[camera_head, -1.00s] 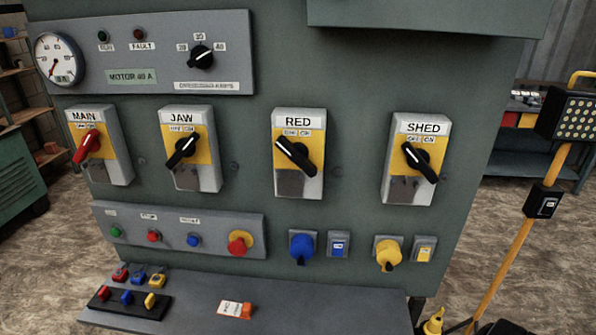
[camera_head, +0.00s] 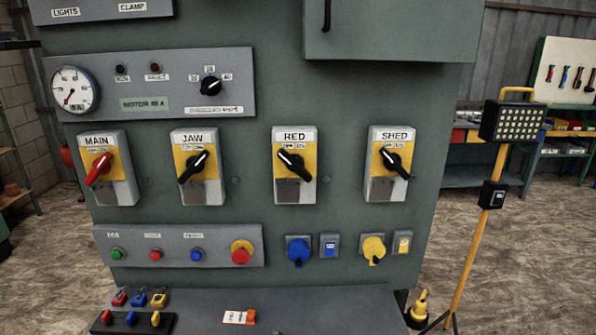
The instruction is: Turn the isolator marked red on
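The isolator marked RED (camera_head: 295,190) is a grey box with a yellow plate on the green panel, third from the left in the row. Its black handle (camera_head: 292,161) slants from upper left to lower right, with its upper end toward the left-hand word under the label. The MAIN isolator (camera_head: 122,190) has a red handle. The JAW isolator (camera_head: 208,192) and the SHED isolator (camera_head: 384,191) have black handles; JAW's slants up to the right, SHED's up to the left. Neither of my grippers is in view.
Below the isolators are a push-button strip (camera_head: 220,255), a blue socket (camera_head: 298,251) and a yellow socket (camera_head: 373,249). A shelf (camera_head: 290,300) holds padlocks and an orange-white tag (camera_head: 239,317). A lamp on a yellow stand (camera_head: 495,170) stands at the right. A cabinet (camera_head: 385,30) juts out above.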

